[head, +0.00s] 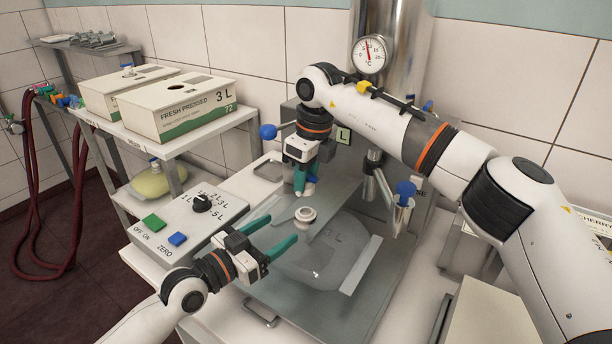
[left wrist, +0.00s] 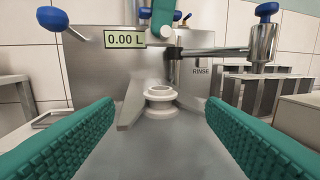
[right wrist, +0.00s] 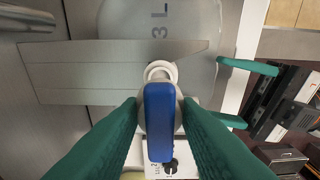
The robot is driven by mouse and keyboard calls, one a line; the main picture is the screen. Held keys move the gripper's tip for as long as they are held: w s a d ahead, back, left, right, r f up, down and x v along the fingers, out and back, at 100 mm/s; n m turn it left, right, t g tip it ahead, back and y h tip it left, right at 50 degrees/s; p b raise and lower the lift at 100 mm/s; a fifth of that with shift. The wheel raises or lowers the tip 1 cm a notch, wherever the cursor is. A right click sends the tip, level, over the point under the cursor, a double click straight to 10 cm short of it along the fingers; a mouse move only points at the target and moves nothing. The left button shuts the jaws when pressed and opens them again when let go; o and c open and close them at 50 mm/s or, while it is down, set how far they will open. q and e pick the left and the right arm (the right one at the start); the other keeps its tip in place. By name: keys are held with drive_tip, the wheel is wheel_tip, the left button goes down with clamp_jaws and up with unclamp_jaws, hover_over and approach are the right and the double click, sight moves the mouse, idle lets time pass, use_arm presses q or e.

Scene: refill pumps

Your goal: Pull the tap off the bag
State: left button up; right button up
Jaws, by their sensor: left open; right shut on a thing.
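The clear 3 L bag (head: 325,257) lies flat on the metal platform. Its white spout (head: 305,214) stands up at the bag's edge and looks open in the left wrist view (left wrist: 160,92). My right gripper (head: 303,184) is shut on the tap, whose blue handle (right wrist: 160,120) fills the space between its fingers. The tap is above the spout, with a visible gap between them in the left wrist view. My left gripper (head: 282,236) is open, its fingers pointing towards the spout, which is ahead of the fingertips and not gripped.
A metal fork-like plate (right wrist: 110,72) lies by the spout. The filling machine with a 0.00 L display (left wrist: 124,39) stands behind. A control box (head: 188,225) is at left, and cartons (head: 180,105) stand on a shelf. A blue-knobbed rinse fitting (left wrist: 263,38) stands behind to the right.

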drive_tip(key=shift+f+b, duration=0.35)
drive_tip(key=shift+f, duration=0.2)
drive_tip(key=shift+r+p, duration=0.4)
drive_tip(key=shift+r, duration=0.1)
wheel_tip(320, 180, up, 4)
drive_tip(key=p, duration=0.3)
use_arm(q)
drive_tip(key=s+a+r, duration=0.3)
drive_tip(key=shift+s+a+r, duration=0.25)
drive_tip(key=shift+s+r, duration=0.05)
drive_tip(key=shift+r, duration=0.05)
